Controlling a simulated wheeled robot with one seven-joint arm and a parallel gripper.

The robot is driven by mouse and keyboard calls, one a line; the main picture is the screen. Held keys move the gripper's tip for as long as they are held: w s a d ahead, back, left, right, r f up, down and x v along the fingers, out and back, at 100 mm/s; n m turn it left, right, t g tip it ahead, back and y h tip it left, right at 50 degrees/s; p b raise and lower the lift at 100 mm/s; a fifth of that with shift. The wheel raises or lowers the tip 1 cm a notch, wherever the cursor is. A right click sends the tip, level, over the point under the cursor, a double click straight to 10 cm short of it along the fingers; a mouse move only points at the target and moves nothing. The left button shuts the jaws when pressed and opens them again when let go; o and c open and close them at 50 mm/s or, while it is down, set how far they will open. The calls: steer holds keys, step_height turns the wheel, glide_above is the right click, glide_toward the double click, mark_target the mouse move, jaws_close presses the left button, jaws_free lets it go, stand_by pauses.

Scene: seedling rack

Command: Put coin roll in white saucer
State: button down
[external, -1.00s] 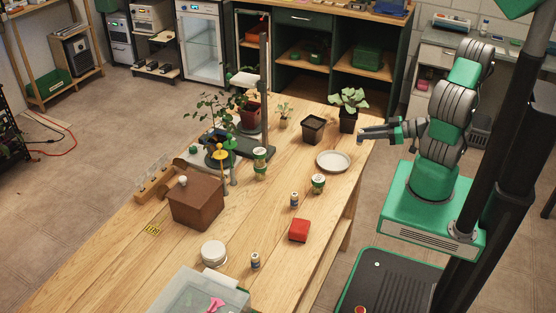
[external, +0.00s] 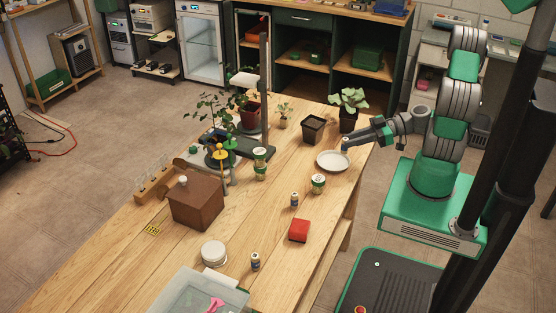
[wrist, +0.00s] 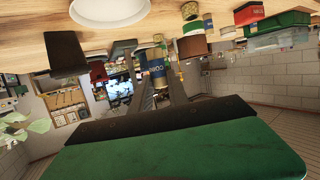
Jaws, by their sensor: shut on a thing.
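My gripper (external: 348,145) is shut on the coin roll (wrist: 157,67), a small blue and tan cylinder with lettering. In the wrist view the roll stands out from between the two fingers (wrist: 158,84). In the external view the roll (external: 345,142) is a small dark shape at the fingertips, partly hidden by them. The white saucer (external: 333,162) lies on the wooden table near its right edge. The gripper tip is by the saucer's upper right rim and looks above it; the exact height is unclear. The saucer (wrist: 110,10) also shows at the top of the wrist view.
Potted plants (external: 348,122) and an empty dark pot (external: 312,133) stand behind the saucer. A brown box (external: 197,205) is further left. Bare wood surrounds the saucer's left side.

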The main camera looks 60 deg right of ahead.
steer(key=w+f, duration=0.1)
steer(key=f, duration=0.1)
steer(key=w+f, duration=0.3)
steer(key=shift+w+d+f+b, duration=0.1)
steer(key=shift+d+f+b, duration=0.05)
steer(key=shift+f+b, duration=0.2)
step_height(320, 180, down, 3)
steer(key=shift+d+r, duration=0.1)
steer(key=shift+r, duration=0.1)
steer(key=c, duration=1.3)
jaws_free()
steer(key=shift+r, duration=0.1)
